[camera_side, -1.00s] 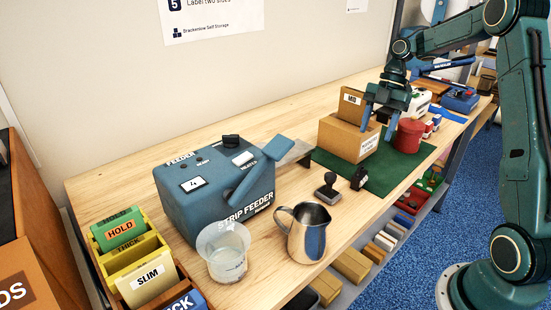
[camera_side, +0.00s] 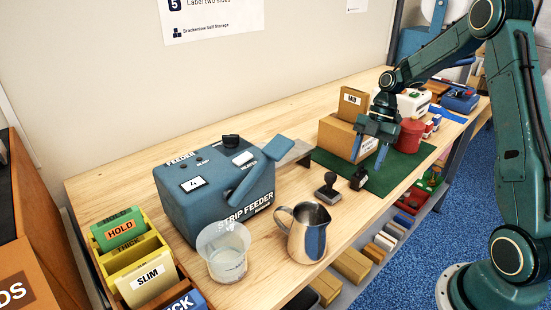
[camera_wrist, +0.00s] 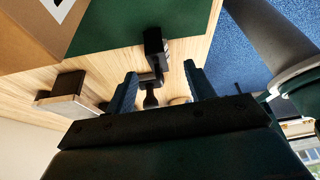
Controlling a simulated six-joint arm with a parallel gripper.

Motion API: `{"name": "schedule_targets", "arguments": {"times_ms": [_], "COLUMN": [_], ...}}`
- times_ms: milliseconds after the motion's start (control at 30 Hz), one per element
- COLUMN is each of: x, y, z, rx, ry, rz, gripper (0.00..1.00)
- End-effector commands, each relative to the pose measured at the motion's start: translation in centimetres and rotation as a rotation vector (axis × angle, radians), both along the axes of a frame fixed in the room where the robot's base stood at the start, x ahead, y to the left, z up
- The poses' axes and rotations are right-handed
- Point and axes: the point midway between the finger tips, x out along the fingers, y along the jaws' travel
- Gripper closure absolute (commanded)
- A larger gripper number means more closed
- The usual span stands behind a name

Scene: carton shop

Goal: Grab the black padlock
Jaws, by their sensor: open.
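The black padlock (camera_side: 359,178) sits at the near edge of the green mat, beside a black-handled stamp (camera_side: 328,188). In the wrist view the padlock (camera_wrist: 154,44) shows as a dark block at the mat's edge, just past my fingertips. My gripper (camera_side: 368,165) is above the padlock and slightly to its right in the side view. Its two fingers are apart with nothing held between them. In the wrist view the gripper (camera_wrist: 161,71) points at the padlock, and the stamp (camera_wrist: 150,97) shows between the fingers.
A cardboard carton (camera_side: 340,138) with a smaller box (camera_side: 353,103) on it stands behind the gripper on the green mat (camera_side: 396,180). A red canister (camera_side: 409,136) stands to the right. A metal pitcher (camera_side: 308,235) and the strip feeder (camera_side: 215,195) are to the left.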

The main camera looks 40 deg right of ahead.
Motion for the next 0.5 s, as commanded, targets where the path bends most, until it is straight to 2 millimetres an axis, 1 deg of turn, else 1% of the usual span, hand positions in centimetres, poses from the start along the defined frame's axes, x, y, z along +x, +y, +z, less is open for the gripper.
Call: {"name": "schedule_targets", "arguments": {"times_ms": [167, 500], "x": [0.0, -0.2], "y": [0.2, 1.6], "z": [-0.5, -3.8], "rx": [0.001, 0.002], "ry": [0.001, 0.003], "rz": [0.0, 0.001], "gripper": [0.46, 0.46]}}
